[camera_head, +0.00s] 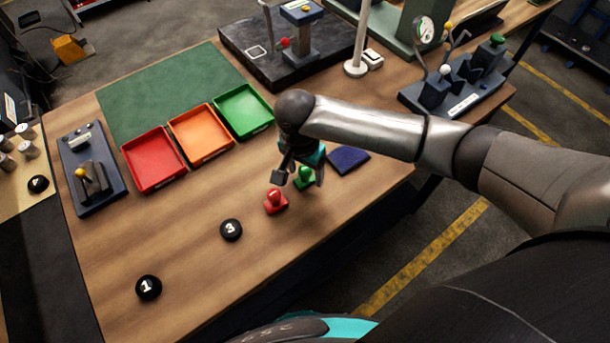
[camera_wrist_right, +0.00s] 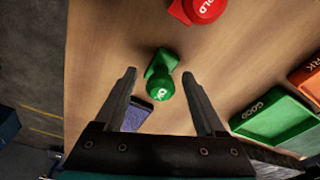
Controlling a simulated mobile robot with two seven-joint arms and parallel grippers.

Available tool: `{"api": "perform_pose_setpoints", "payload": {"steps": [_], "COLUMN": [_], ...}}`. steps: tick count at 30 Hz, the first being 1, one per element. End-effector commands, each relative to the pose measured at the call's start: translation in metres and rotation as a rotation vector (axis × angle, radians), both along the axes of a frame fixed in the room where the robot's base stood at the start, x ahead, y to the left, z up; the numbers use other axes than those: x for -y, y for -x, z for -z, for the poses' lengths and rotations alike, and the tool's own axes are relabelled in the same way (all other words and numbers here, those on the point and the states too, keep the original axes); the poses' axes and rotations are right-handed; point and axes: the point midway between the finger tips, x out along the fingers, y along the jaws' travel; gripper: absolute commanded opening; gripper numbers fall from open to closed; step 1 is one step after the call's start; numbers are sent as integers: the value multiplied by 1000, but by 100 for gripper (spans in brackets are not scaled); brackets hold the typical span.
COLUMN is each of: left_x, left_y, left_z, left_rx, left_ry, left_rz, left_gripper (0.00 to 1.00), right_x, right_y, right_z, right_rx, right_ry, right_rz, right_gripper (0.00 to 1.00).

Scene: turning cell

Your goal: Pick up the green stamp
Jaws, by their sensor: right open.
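The green stamp (camera_head: 305,178) stands on the wooden table, partly behind my right gripper in the head view. In the right wrist view the green stamp (camera_wrist_right: 161,76) shows between and just ahead of the two fingertips, with white lettering on its round knob. My right gripper (camera_head: 298,178) is open above the table, its fingers on either side of the stamp. The right wrist view shows the fingers (camera_wrist_right: 160,78) apart with nothing held. My left gripper is not in view.
A red stamp (camera_head: 275,201) stands close beside the green one. A dark blue pad (camera_head: 349,160) lies to the right. Red (camera_head: 154,160), orange (camera_head: 201,135) and green (camera_head: 243,111) trays stand to the left. Black knobs marked 3 (camera_head: 231,230) and 1 (camera_head: 148,287) are nearer the front.

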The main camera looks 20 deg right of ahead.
Motion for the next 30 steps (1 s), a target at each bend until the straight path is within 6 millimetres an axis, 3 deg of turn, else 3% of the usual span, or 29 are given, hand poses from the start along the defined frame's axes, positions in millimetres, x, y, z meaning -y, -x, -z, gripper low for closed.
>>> {"api": "perform_pose_setpoints", "payload": {"steps": [7, 25, 30], "left_x": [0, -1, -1], "left_y": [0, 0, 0], "left_z": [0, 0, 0], "left_rx": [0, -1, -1], "left_ry": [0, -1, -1], "left_rz": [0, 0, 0], "left_gripper": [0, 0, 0], "right_x": [0, 0, 0], "right_y": [0, 0, 0], "right_z": [1, 1, 0], "right_rx": [1, 1, 1], "right_ry": [-1, -1, -1], "right_rz": [-1, -1, -1], "right_gripper": [70, 3, 0]}}
